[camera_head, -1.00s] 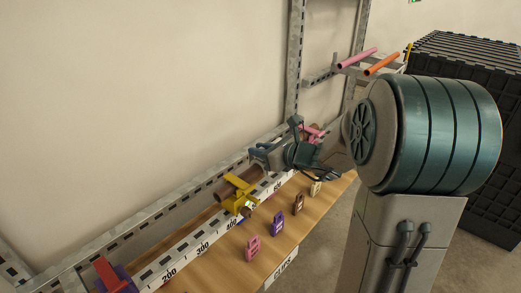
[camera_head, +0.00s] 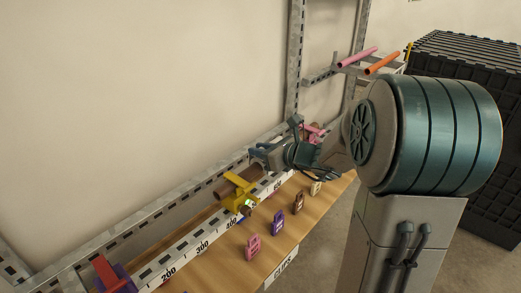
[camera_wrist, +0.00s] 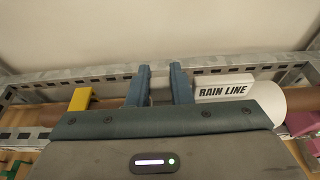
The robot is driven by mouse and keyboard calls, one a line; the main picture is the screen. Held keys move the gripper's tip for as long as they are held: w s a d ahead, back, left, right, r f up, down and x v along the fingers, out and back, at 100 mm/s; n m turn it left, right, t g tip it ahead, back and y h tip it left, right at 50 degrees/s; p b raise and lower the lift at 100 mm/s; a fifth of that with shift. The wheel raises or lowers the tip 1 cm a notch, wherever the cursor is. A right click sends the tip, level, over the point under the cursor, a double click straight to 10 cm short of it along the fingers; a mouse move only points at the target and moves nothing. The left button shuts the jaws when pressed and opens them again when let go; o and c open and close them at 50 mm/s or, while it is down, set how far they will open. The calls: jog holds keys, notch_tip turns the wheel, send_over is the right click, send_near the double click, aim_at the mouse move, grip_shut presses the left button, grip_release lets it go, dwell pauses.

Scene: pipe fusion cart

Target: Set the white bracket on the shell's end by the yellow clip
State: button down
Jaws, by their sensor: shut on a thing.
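My gripper (camera_wrist: 160,82) is over the rail, and its two blue fingers are shut on a pale piece that shows as a small sliver between them. I take it for the white bracket; the palm hides most of it. A white shell (camera_wrist: 270,98) with a RAIN LINE label lies just right of the fingers. The yellow clip (camera_wrist: 80,99) is to their left, around or on the brown pipe (camera_wrist: 30,117). In the head view the yellow clip (camera_head: 238,196) is left of and below my gripper (camera_head: 259,152). Contact between bracket and shell is hidden.
A slotted rail with number marks (camera_head: 185,258) runs along the wooden bench (camera_head: 230,268). Several coloured tags, including a pink one (camera_head: 252,247), lie in front. A red and purple clamp (camera_head: 113,275) is at the near left. A pink part (camera_wrist: 303,122) is right of the shell.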

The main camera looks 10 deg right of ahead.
jog(key=c, duration=1.2)
grip_release()
jog(key=v, duration=1.4)
jog(key=s+a+f+n+g, duration=0.5)
jog(key=s+a+n+g, duration=0.25)
jog(key=a+n, duration=0.35)
jog(key=s+d+f+n+g+h, duration=0.1)
jog(key=s+n+h, duration=0.7)
jog(key=n, duration=0.9)
jog(key=shift+s+d+f+n+h, duration=0.35)
jog(key=shift+d+f, duration=0.4)
jog(key=shift+d, duration=0.45)
